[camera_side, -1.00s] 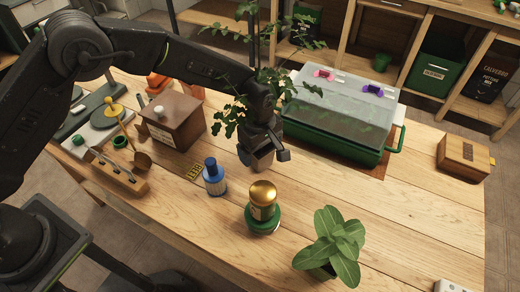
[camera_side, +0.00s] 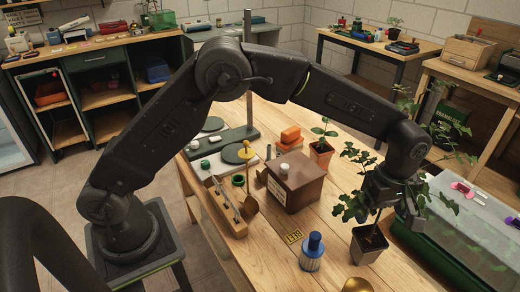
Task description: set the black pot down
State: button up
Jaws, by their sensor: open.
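The black pot (camera_side: 369,246) holds dark soil and a tall leafy plant (camera_side: 356,188). It stands upright and appears to rest on the wooden table (camera_side: 262,262), just left of the green-framed clear case. My gripper (camera_side: 388,212) is open, right above the pot and among the leaves. Leaves and the gripper body partly hide its fingers, so I cannot tell whether a finger touches the stem or rim.
A brown box (camera_side: 292,182) and a terracotta pot with a seedling (camera_side: 321,152) stand behind left. A blue bottle (camera_side: 312,251) and a gold lid (camera_side: 357,285) are nearer the front. The green-framed clear case (camera_side: 455,235) blocks the right side.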

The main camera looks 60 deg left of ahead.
jog(key=s+a+r+m+t, duration=0.1)
jog(key=s+a+r+m, duration=0.2)
jog(key=s+a+r, duration=0.3)
jog(key=s+a+r+m+t, duration=0.2)
jog(key=s+a+r+m, duration=0.15)
jog(key=a+r, duration=0.45)
jog(key=s+a+m+t, duration=0.1)
jog(key=s+a+m, duration=0.2)
jog(key=s, duration=0.5)
jog(key=s+a+m+t, duration=0.1)
jog(key=s+a+m, duration=0.3)
jog(key=s, duration=0.4)
jog(key=shift+s+a+t, duration=0.25)
jog(key=shift+s+t, duration=0.05)
jog(key=shift+s, duration=0.05)
